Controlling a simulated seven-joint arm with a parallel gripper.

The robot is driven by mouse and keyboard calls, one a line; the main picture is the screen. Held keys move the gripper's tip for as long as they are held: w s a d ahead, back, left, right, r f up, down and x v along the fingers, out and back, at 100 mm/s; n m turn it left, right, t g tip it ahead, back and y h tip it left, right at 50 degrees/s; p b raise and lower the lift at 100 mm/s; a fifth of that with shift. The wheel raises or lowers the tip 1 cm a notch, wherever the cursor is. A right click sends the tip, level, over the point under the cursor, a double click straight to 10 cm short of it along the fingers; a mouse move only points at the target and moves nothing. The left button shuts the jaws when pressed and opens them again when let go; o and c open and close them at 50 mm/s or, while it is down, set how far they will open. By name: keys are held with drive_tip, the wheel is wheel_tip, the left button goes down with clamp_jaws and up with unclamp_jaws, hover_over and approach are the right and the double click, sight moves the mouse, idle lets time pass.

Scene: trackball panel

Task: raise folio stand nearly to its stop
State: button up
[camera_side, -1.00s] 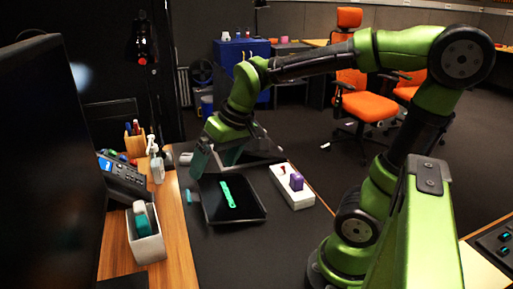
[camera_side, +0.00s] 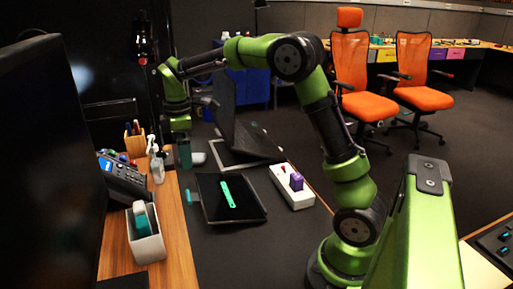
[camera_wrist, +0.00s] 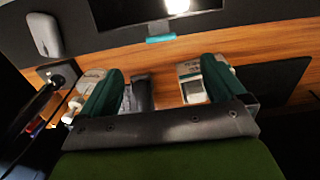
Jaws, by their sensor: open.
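The folio stand stands at the back of the dark mat in the side view. Its dark upper panel (camera_side: 224,106) is up steeply, close to upright, with a second dark leaf (camera_side: 256,143) slanting to the right above a pale base frame. My gripper (camera_side: 185,155) is left of the stand, apart from it, low near the wooden desk strip. In the wrist view its two teal fingers (camera_wrist: 162,85) are wide apart with nothing gripped between them. I cannot make out the stand in the wrist view.
A black tray (camera_side: 211,214) with a green strip (camera_side: 228,194) lies in front of the stand. A white block (camera_side: 294,199) with red and purple parts is to its right. A desk phone (camera_side: 124,180), bottle (camera_side: 157,168) and white bin (camera_side: 147,249) line the left.

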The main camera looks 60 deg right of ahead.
sight(191, 197)
wheel_tip(191, 197, down, 14)
drive_tip(key=shift+f, duration=0.25)
drive_tip(key=c, duration=1.4)
drive_tip(key=shift+r, duration=0.15)
